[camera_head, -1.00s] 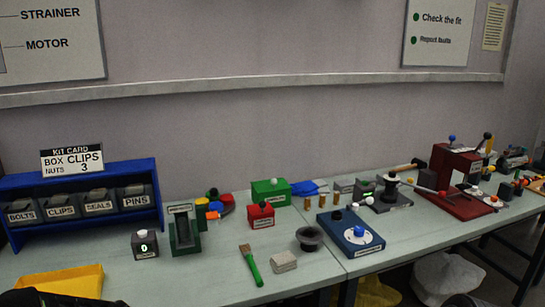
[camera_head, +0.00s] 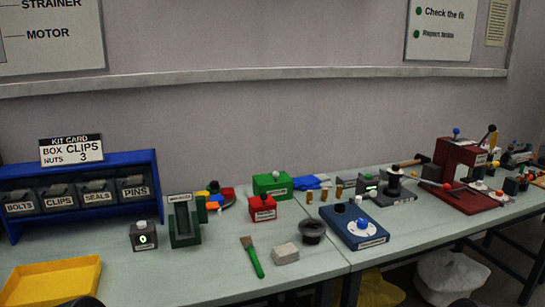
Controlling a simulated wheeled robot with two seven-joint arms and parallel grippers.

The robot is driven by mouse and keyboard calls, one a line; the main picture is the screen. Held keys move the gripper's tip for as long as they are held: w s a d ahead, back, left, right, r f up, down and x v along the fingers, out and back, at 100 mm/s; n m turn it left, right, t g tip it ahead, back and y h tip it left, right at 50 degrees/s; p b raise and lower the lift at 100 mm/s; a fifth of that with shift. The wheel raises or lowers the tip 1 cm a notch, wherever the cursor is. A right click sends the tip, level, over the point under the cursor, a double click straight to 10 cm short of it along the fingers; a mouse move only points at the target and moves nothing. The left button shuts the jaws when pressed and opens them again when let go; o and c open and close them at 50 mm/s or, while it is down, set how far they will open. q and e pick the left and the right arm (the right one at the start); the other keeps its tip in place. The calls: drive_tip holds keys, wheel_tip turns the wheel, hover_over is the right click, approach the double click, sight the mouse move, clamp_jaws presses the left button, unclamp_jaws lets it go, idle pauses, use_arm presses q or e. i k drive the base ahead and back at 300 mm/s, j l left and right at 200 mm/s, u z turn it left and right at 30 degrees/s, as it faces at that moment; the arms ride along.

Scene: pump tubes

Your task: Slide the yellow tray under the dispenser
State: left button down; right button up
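The yellow tray (camera_head: 52,280) lies on the table at the lower left, its near edge close to the bottom of the picture. The blue dispenser rack (camera_head: 158,200) stands behind it, with grey bins labelled BOLTS (camera_head: 20,207), CLIPS (camera_head: 59,202), SEALS (camera_head: 97,198) and PINS (camera_head: 133,191). The tray lies in front of the rack, with bare table between them. A dark rounded shape shows at the bottom edge beside the tray; I cannot tell which part it is. No gripper fingers are visible.
A small counter box (camera_head: 144,236) with a green digit and a dark green holder (camera_head: 185,222) stand right of the rack. A green-handled brush (camera_head: 253,258) lies mid-table. The table between tray and brush is clear.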

sight(52, 284)
drive_tip(key=u, duration=1.45)
drive_tip(key=i+j, duration=0.15)
drive_tip(key=j, duration=0.25)
drive_tip(key=i+j, duration=0.15)
drive_tip(key=j, duration=0.25)
drive_tip(key=i+j, duration=0.15)
drive_tip(key=j, duration=0.25)
drive_tip(key=i+j, duration=0.15)
drive_tip(key=j, duration=0.25)
drive_tip(key=z, duration=1.2)
